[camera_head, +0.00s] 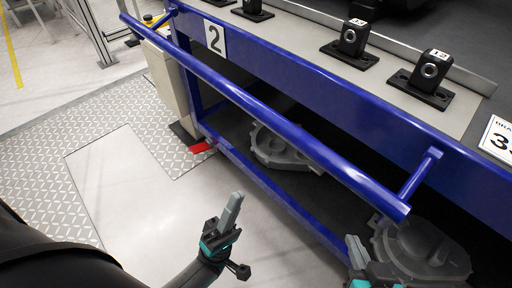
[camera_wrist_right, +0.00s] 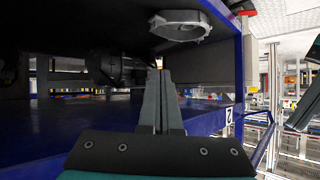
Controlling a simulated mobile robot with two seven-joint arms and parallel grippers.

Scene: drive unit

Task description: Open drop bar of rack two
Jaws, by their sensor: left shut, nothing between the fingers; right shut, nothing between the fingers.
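The drop bar (camera_head: 262,108) is a long blue tube in front of rack two (camera_head: 300,75). It hangs out from the rack's blue front beam on short side arms, its right one (camera_head: 420,174) showing clearly. A white plate with a 2 (camera_head: 214,37) is on the beam. My left gripper (camera_head: 236,200) is shut and empty, pointing up, below and in front of the bar. My right gripper (camera_head: 352,241) is shut and empty at the bottom edge, just below the bar's right end, apart from it as far as I can tell. Its fingers (camera_wrist_right: 160,85) show in the right wrist view.
Grey castings (camera_head: 280,148) and (camera_head: 425,250) lie on the rack's lower level. Black blocks (camera_head: 350,42) stand on the top shelf. A red piece (camera_head: 200,147) is near the rack's foot. The floor (camera_head: 125,190) at left is clear.

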